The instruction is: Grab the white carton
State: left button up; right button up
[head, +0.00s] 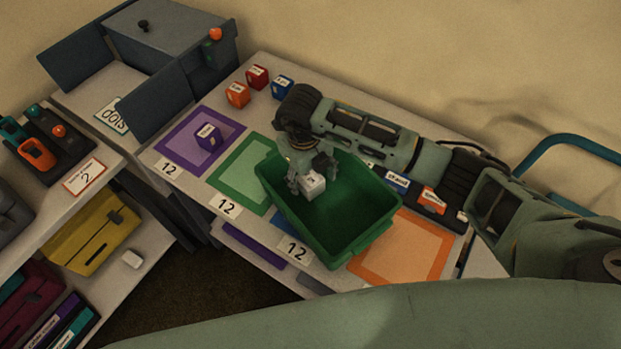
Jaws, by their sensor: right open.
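The white carton (313,187) is a small white box with a dark printed mark on its face. It is inside the green crate (366,258), at the left part of it. My right gripper (304,181) points down into the crate, with its fingers open at the carton. The gripper hides the carton's upper part, and I cannot tell whether the fingers touch it. My left gripper is not in view.
The crate stands on a table among purple (178,146), green (232,184) and orange (392,265) marked squares. A purple box (208,137) sits on the purple square. Red, orange and blue boxes stand behind. A shelf unit (125,205) is at left.

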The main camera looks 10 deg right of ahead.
jog(key=shift+d+f, duration=0.1)
jog(key=shift+f, duration=0.6)
jog(key=shift+c, duration=0.5)
jog(key=c, duration=1.1)
jog(key=shift+c, duration=0.5)
jog(key=shift+r, duration=0.1)
